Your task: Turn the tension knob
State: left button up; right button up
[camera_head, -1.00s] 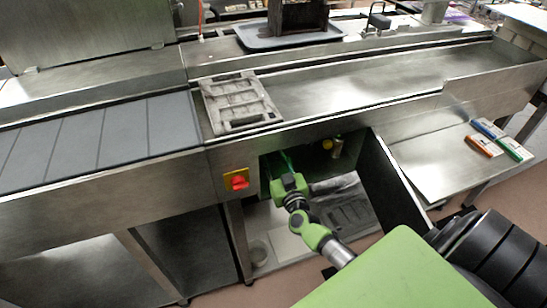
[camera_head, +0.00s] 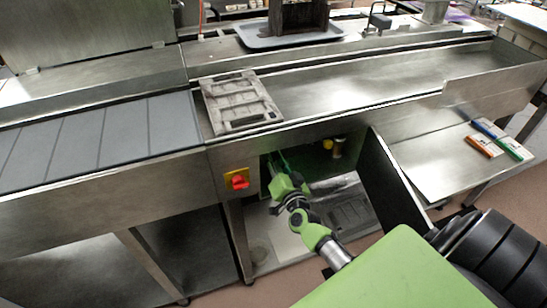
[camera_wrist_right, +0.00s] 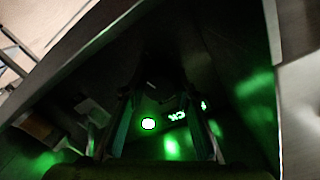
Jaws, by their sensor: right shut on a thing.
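My right arm reaches into the open compartment (camera_head: 350,160) under the line, where its gripper (camera_head: 277,163) is mostly hidden in shadow. In the right wrist view the two fingers of this gripper (camera_wrist_right: 162,125) stand on either side of a dark shape, the tension knob (camera_wrist_right: 162,78), and are shut on it. The knob's outline and any marking are too dark to read. My left gripper is not in view.
The compartment's dark door (camera_head: 390,185) stands open to the right of my arm. A red switch on a yellow plate (camera_head: 238,180) is left of the opening. A yellow part (camera_head: 328,144) sits inside.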

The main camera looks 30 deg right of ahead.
jog(key=m, duration=0.3)
jog(key=shift+m, duration=0.5)
jog(key=o, duration=1.1)
jog(key=shift+s, duration=0.1)
jog(key=v, duration=1.2)
jog(key=shift+d, duration=0.1)
